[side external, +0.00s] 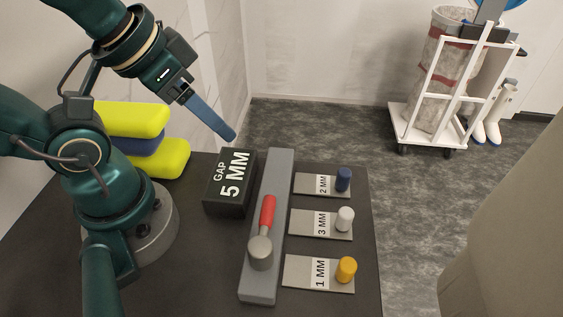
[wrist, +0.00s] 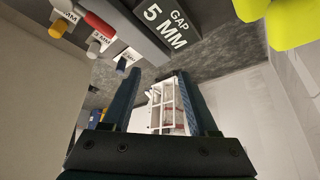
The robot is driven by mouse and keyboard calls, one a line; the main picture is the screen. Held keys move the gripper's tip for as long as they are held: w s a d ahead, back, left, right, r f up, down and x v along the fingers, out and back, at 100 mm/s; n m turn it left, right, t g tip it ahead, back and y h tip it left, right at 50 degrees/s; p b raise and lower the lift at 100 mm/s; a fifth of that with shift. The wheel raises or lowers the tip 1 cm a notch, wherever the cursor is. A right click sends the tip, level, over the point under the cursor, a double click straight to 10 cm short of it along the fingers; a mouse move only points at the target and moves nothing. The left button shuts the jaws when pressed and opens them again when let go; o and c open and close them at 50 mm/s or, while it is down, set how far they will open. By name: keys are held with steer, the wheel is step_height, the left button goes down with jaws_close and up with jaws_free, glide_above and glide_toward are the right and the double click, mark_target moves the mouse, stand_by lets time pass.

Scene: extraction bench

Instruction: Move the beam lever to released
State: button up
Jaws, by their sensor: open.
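The beam lever (side external: 267,212) has a red grip and a round grey hub, and it sits on a long grey beam (side external: 258,287) on the dark bench. Its red grip points toward the far end of the beam. The lever's red grip also shows at the upper left of the wrist view (wrist: 99,25). My gripper (side external: 230,136) is above the bench, beyond the black gap block and to the left of the beam's far end. In the wrist view its two fingers (wrist: 160,103) are apart with nothing between them. It is clear of the lever.
A black block reading "GAP 5 MM" (side external: 229,182) stands left of the beam. Right of the beam are plates marked 2 MM (side external: 310,184), 3 MM (side external: 309,222) and 1 MM (side external: 306,271), with blue, white and yellow knobs. Yellow and blue pads (side external: 140,119) are stacked behind my arm. A white cart (side external: 408,118) stands on the floor.

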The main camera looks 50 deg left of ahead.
steer(key=n, duration=0.2)
steer(key=n+g+y, duration=0.1)
steer(key=n+g, duration=0.5)
steer(key=n, duration=0.2)
glide_above(269, 207)
steer(key=w+a, duration=0.1)
steer(key=w, duration=0.1)
step_height(269, 207, down, 2)
steer(key=shift+s+f, duration=0.1)
steer(key=shift+m+g+y, duration=0.3)
steer(key=shift+m+g, duration=0.2)
steer(key=shift+g, duration=0.1)
steer(key=shift+s+d+f, duration=0.2)
steer(key=shift+s+f, duration=0.1)
steer(key=shift+f, duration=0.9)
steer(key=shift+s+d+f, duration=0.2)
steer(key=shift+s+f, duration=0.1)
steer(key=shift+f, duration=0.95)
steer(key=shift+s+d+f, duration=0.2)
steer(key=shift+s+f, duration=0.1)
steer(key=shift+f, duration=0.9)
jaws_close()
